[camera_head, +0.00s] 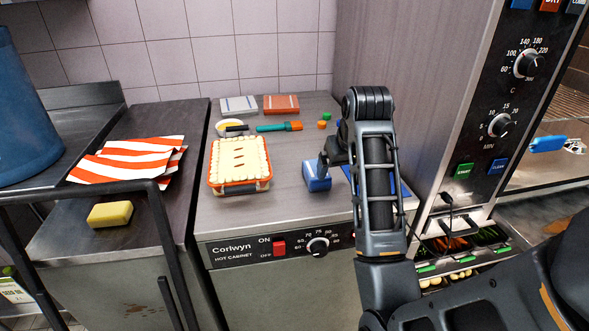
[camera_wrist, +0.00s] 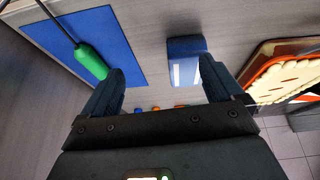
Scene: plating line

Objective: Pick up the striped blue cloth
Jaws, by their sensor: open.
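The striped blue cloth (camera_head: 317,177) looks like a small folded blue block with a pale stripe. It lies on the steel cabinet top near its front edge, just left of my arm. In the wrist view the cloth (camera_wrist: 186,48) shows its white stripe beyond the fingertips, nearer the right finger. My gripper (camera_wrist: 160,82) is open, with nothing between its fingers. In the head view my gripper (camera_head: 332,158) is close behind and above the cloth, partly hidden by my own arm. I cannot tell whether a finger touches it.
A pie in an orange dish (camera_head: 240,187) stands left of the cloth. A blue mat (camera_wrist: 118,40) with a green-handled tool (camera_wrist: 90,62) lies on the other side. Two folded cloths, one pale (camera_head: 238,105) and one red (camera_head: 281,104), lie at the back.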

